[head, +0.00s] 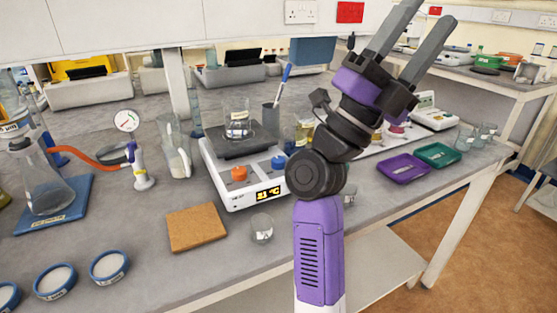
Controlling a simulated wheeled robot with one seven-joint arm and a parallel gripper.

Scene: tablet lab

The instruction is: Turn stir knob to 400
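The hotplate stirrer (222,181) is a white box on the grey bench, left of my arm, with a dark top plate (243,140). Its front carries an orange knob (239,174) on the left and a blue knob (278,163) on the right. I cannot tell from labels which knob is for stirring. A small lit display (268,193) below them seems to show a temperature in °C; no stir speed is readable. A glass beaker (237,118) stands on the plate. My gripper (423,22) is raised to the upper right, open and empty, well away from the knobs.
A cork mat (196,228) and a small glass beaker (262,228) lie in front of the stirrer. A metal pen holder (271,118) stands behind it. Purple (403,168) and green (438,155) trays lie right of my arm. A flask (46,186) stands far left.

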